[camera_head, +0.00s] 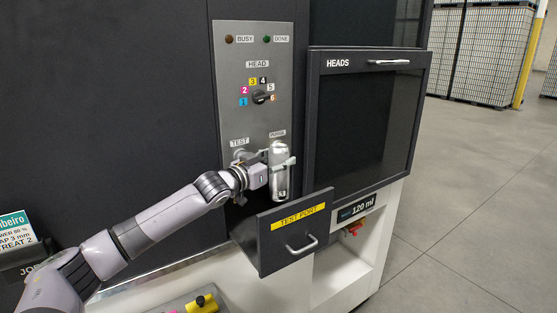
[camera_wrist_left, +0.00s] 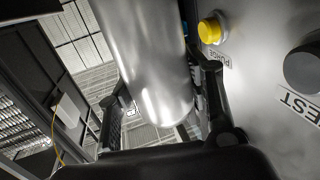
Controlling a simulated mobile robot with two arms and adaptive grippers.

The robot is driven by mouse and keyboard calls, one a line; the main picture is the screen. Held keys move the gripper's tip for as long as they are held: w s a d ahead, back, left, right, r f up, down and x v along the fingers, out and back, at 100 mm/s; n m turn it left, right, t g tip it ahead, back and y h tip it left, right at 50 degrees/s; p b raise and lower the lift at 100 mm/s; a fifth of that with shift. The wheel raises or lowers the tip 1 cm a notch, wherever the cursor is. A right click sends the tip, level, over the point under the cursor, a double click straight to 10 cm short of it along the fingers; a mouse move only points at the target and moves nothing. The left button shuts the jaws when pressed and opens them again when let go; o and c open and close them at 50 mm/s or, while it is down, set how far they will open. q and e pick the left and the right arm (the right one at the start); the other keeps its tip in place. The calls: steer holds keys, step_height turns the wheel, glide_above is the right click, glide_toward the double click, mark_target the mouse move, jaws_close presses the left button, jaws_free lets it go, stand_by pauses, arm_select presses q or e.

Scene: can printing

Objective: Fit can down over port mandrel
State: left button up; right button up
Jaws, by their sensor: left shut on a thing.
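A plain silver can (camera_head: 279,176) is upright in front of the machine panel, above the open TEST PORT drawer (camera_head: 264,254). My left gripper (camera_head: 282,166) is shut on the can, with the fingers around its sides. In the left wrist view the bare metal can (camera_wrist_left: 150,55) fills the middle, between the dark fingers (camera_wrist_left: 160,105). The port mandrel does not show; the drawer front hides what is inside. My right gripper is not in view.
The control panel (camera_head: 254,60) with its HEAD dial (camera_head: 260,97) is behind the can. A yellow PURGE button (camera_wrist_left: 210,29) is close beside the can in the wrist view. The HEADS door (camera_head: 313,120) stands to the right. Open floor lies at far right.

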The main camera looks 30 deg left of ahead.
mark_target(271, 182)
arm_select(q)
steer(key=shift+r, duration=0.1)
step_height(271, 182, down, 4)
steer(key=shift+f+b, duration=0.15)
steer(key=shift+b, duration=1.1)
steer(key=shift+a+f+b, duration=0.1)
steer(key=shift+f+b, duration=0.45)
steer(key=shift+f, duration=0.35)
steer(key=shift+p, duration=0.85)
steer(key=shift+f+b, duration=2.5)
steer(key=shift+f, duration=2.05)
steer(key=o, duration=0.8)
steer(key=shift+r, duration=0.1)
